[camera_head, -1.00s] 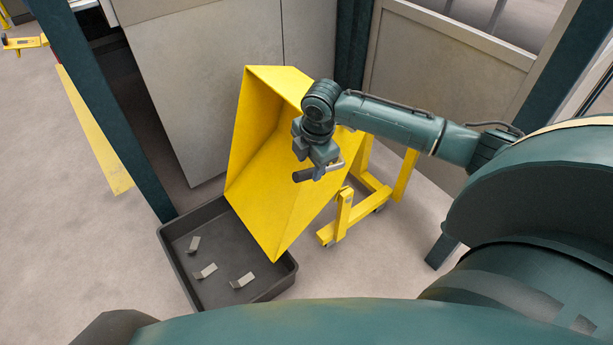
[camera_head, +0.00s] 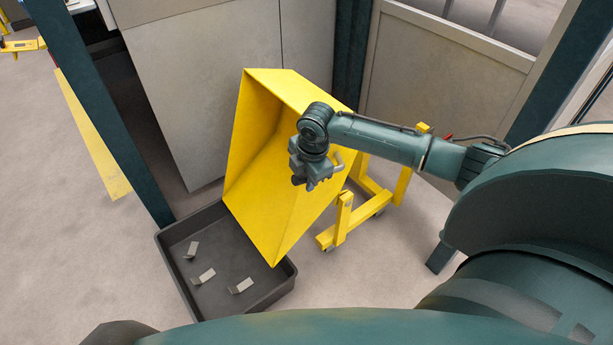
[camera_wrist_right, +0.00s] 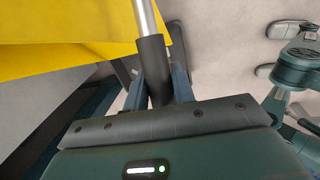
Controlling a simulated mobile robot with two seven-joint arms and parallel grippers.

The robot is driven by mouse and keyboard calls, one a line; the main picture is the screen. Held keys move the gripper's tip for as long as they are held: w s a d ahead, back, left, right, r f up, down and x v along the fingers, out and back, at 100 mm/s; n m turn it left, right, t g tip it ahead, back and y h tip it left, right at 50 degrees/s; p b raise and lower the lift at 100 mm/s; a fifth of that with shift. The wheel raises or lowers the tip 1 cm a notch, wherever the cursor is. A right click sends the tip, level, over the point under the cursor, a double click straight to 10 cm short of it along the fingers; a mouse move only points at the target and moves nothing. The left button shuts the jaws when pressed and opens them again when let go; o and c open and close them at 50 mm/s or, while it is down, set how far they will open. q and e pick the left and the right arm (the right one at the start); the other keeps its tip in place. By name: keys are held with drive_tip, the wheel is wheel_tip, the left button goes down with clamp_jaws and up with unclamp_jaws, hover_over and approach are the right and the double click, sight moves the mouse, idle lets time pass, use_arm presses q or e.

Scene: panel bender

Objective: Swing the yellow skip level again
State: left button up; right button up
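The yellow skip (camera_head: 285,190) is tipped far over toward the dark tray, with its open mouth facing left and its low corner over the tray. It sits by its yellow wheeled frame (camera_head: 343,222). A metal handle (camera_head: 339,159) with a dark grip sticks out on its near side. My right gripper (camera_head: 312,184) is at this handle and hides the grip. In the right wrist view the dark grip (camera_wrist_right: 154,62) lies between the two fingers, which appear to press against it. The skip's yellow wall (camera_wrist_right: 70,45) fills the upper left there. My left gripper is out of view.
The dark tray (camera_head: 178,277) on the floor holds a few small metal offcuts (camera_head: 203,277). A grey panel wall (camera_head: 210,80) and dark green posts (camera_head: 103,130) stand behind and left. Open floor lies in front of the frame.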

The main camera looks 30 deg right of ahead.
clamp_jaws()
